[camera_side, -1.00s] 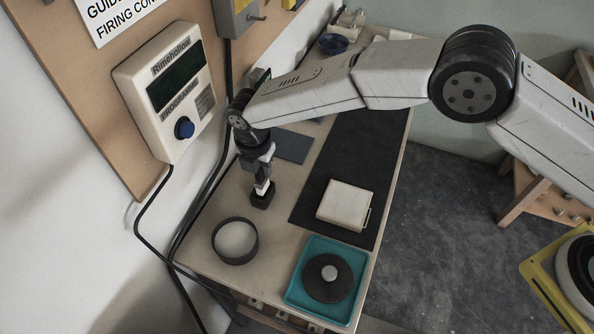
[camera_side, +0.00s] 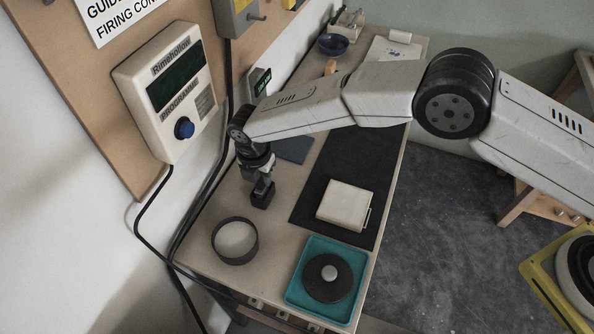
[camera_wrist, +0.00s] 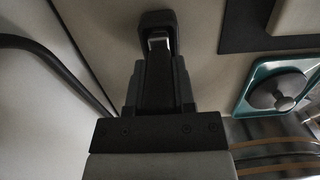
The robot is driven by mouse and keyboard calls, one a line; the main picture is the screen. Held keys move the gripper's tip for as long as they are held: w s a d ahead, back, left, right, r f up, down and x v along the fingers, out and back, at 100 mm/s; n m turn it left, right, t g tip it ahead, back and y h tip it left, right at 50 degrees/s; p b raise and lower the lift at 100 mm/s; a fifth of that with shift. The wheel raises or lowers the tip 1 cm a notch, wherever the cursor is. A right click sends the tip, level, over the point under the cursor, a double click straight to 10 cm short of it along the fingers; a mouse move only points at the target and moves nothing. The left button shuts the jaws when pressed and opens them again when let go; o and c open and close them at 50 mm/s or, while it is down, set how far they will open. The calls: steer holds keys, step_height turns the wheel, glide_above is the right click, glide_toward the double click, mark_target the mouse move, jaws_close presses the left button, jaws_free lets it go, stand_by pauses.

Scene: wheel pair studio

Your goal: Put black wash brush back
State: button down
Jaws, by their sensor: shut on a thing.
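My gripper (camera_side: 262,179) points down over the pale bench, between the dark ring and the black mat. It is shut on the black wash brush, which is mostly hidden by the fingers. A small black block (camera_side: 262,198) shows right below the fingers; I cannot tell whether it is the brush's end or a holder around it. In the wrist view my gripper (camera_wrist: 159,75) reaches up to a rounded black piece (camera_wrist: 157,18) with a small pale metallic part (camera_wrist: 158,42) in front of it. Contact with the bench is unclear.
A dark ring (camera_side: 254,246) stands at the front left. A teal tray (camera_side: 346,312) holds a dark disc with a grey knob (camera_side: 329,272). A pale square block (camera_side: 346,203) lies on the black mat (camera_side: 310,190). A wall panel (camera_side: 168,95) and cables are at left.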

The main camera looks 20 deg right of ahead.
steer(key=shift+f, duration=0.1)
steer(key=shift+c, duration=2.2)
jaws_free()
steer(key=r, duration=0.8)
steer(key=a+r, duration=0.1)
steer(key=r, duration=0.3)
steer(key=shift+s+r, duration=0.1)
steer(key=shift+s, duration=0.3)
steer(key=shift+d, duration=0.1)
